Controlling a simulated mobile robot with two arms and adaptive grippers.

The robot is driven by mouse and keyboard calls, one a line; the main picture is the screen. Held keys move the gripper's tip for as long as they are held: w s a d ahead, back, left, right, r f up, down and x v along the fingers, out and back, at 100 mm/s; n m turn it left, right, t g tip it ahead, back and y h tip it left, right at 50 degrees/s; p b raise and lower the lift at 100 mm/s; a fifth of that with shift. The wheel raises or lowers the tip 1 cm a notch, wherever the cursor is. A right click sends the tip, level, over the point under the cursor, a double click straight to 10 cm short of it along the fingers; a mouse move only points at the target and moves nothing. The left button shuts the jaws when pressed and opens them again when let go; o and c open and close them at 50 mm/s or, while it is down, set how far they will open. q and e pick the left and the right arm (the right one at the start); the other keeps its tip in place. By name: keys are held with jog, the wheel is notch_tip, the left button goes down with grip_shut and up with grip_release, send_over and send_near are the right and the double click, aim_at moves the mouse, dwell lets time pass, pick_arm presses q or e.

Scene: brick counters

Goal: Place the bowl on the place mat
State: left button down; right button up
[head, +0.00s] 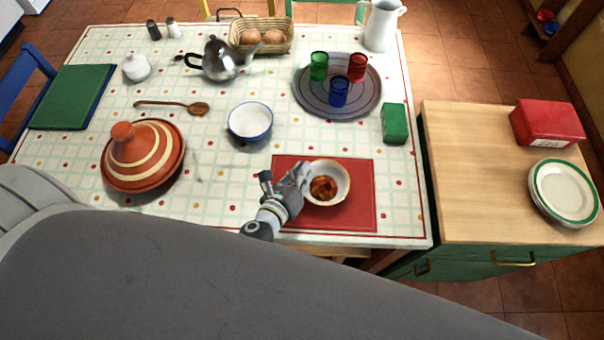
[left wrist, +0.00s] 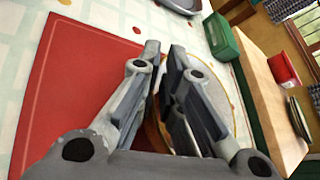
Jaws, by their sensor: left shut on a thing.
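A cream bowl (head: 341,197) with reddish-brown food in it is over the right middle part of the red place mat (head: 357,219). I cannot tell for sure whether its base touches the mat. My left gripper (head: 302,180) is shut on the bowl's left rim. In the left wrist view, the two fingers (left wrist: 164,62) close around the rim and hide much of the bowl (left wrist: 238,112); the mat (left wrist: 85,80) spreads to the left. A white bowl with a blue rim (head: 250,122) stands apart, behind the mat. My right gripper is not in view.
A tagine (head: 143,160) stands left of the mat. A round tray (head: 310,103) with three coloured cups, a green box (head: 394,123) and a teapot (head: 220,62) are farther back. A wooden counter (head: 465,180) holds plates (head: 565,190) and a red box (head: 547,123).

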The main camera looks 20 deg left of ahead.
pick_arm(q)
jog(key=c, duration=1.6)
grip_release()
jog(key=shift+o, duration=0.2)
jog(key=shift+s, duration=0.1)
jog(key=shift+s+a+r, duration=0.1)
jog(key=shift+s, duration=0.2)
jog(key=b+v, duration=0.2)
jog(key=v, duration=0.7)
jog(key=shift+s+b, duration=0.3)
jog(key=shift+s, duration=0.05)
jog(key=shift+v, duration=0.85)
jog(key=shift+w+r, duration=0.1)
jog(key=shift+r, duration=0.05)
